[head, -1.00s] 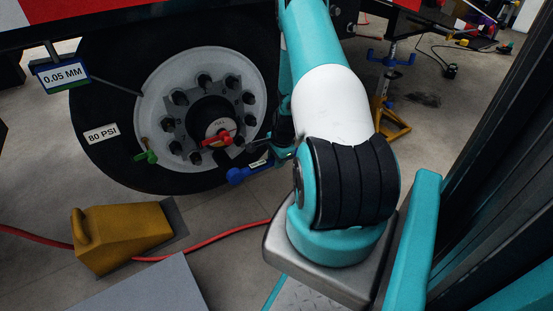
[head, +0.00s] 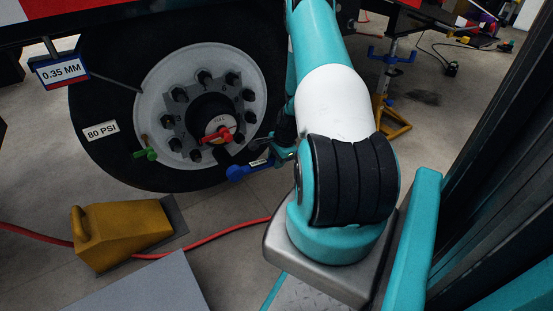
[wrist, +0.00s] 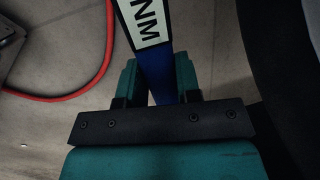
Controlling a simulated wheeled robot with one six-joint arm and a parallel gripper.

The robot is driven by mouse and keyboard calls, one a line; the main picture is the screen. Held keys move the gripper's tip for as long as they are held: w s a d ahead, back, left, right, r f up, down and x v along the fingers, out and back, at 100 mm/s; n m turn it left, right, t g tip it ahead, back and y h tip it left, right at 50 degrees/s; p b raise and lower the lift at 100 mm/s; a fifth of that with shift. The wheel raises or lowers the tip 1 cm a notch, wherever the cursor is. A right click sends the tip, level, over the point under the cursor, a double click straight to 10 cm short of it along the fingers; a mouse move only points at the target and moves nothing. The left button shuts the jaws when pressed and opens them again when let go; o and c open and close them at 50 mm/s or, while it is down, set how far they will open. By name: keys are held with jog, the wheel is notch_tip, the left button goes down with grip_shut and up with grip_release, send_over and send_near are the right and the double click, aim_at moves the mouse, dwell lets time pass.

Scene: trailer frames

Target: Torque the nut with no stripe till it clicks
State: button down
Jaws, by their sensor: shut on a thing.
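The truck wheel hub (head: 186,112) carries a ring of dark nuts (head: 204,77). I cannot make out stripes on the nuts at this size. A blue wrench (head: 237,173) with a white label lies at the hub's lower right; which nut it meets is hidden. My gripper (head: 279,150) is at the wrench, partly hidden by my arm. In the wrist view my gripper (wrist: 157,84) is shut on the blue wrench (wrist: 157,68), whose label reads "NM". Its far end is out of that view.
A gauge display (head: 61,71) reads 0.35 MM beside the tyre (head: 105,155). A red lever (head: 218,135) is at the hub centre, and a green piece (head: 146,154) at its lower left. A yellow chock (head: 128,232), red hose (head: 225,236) and jack stand (head: 390,115) are on the floor.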

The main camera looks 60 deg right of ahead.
jog(key=shift+f+t+y, duration=0.3)
jog(key=shift+f+y, duration=0.2)
jog(key=shift+f, duration=0.2)
jog(key=shift+a+f+b, duration=0.1)
jog(key=shift+f+b, duration=0.1)
jog(key=shift+b, duration=0.15)
jog(key=shift+w+f, duration=0.1)
jog(key=shift+f, duration=0.1)
dwell(0.4)
jog(key=shift+a+f+y+b, duration=0.15)
jog(key=shift+f+y+b, duration=0.15)
jog(key=shift+y, duration=0.2)
jog(key=shift+f, duration=0.1)
